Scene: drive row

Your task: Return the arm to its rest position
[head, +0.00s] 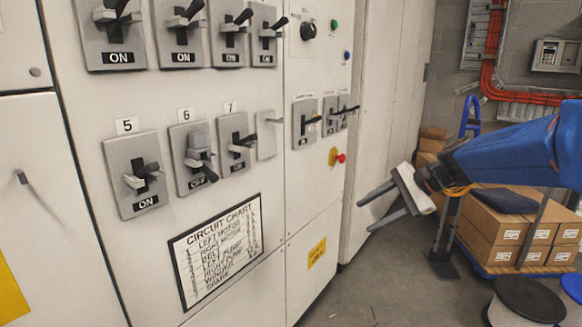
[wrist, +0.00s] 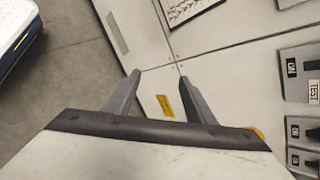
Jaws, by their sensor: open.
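My gripper (head: 372,207) is at the right of the head view, at the end of my blue arm. Its two grey fingers point left and are spread apart with nothing between them. In the wrist view the open fingers (wrist: 158,100) show against the lower cabinet front, with a small yellow label (wrist: 164,106) seen between them. The gripper appears clear of the white cabinet (head: 272,215) and its switches. Breaker 6 (head: 194,160) has its handle down and its plate appears to read OFF. Breaker 5 (head: 136,175) reads ON.
A circuit chart (head: 218,248) is on the cabinet front. A red and yellow button (head: 336,157) sits near the cabinet's right side. Cardboard boxes (head: 493,236) on a blue cart and a dark-topped spool (head: 527,300) stand at the right. Grey floor (head: 385,285) is open below my gripper.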

